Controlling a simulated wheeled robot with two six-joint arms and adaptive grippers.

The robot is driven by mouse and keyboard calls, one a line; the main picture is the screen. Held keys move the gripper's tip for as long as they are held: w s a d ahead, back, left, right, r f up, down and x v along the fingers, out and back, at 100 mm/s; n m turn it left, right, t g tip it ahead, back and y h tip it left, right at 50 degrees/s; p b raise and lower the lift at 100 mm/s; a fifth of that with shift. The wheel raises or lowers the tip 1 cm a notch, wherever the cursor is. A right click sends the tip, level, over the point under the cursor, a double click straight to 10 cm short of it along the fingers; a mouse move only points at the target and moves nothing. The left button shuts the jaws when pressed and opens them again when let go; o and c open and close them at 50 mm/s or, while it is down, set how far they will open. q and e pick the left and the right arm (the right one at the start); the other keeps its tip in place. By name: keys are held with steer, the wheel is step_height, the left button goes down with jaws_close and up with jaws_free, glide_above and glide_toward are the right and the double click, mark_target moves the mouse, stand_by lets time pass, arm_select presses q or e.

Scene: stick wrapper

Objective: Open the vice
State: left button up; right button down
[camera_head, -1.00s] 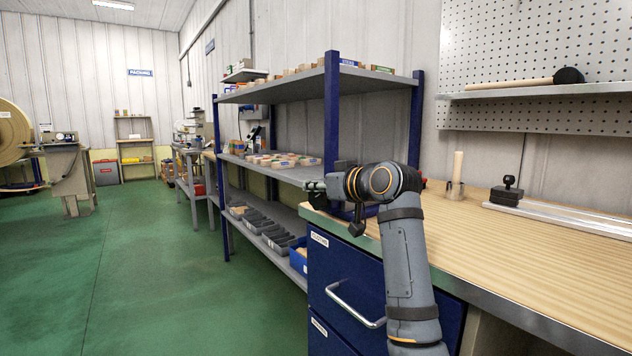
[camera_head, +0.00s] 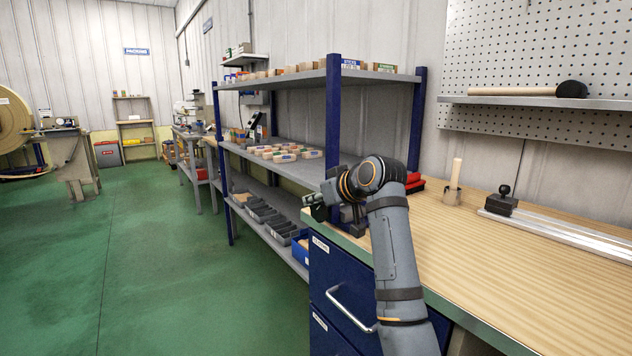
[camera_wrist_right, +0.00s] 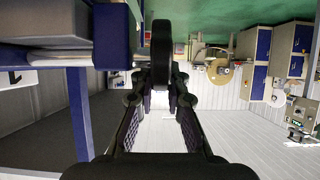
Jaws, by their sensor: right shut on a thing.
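My right gripper (camera_head: 316,204) is in front of the shelf rack, at the left end of the workbench. The gripper is shut on this bar. I cannot make out what the bar is joined to. No vice shows clearly in the head view; my right wrist and arm hide part of the bench corner. My left gripper is not in view.
The wooden workbench (camera_head: 480,236) has blue drawers (camera_head: 340,290) below. A red and black thing (camera_head: 414,183) is behind my wrist. The green floor (camera_head: 150,260) is open at left.

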stand_by(0.3)
steer(key=c, duration=1.3)
jaws_free()
steer(key=shift+a, duration=0.1)
steer(key=shift+c, duration=0.2)
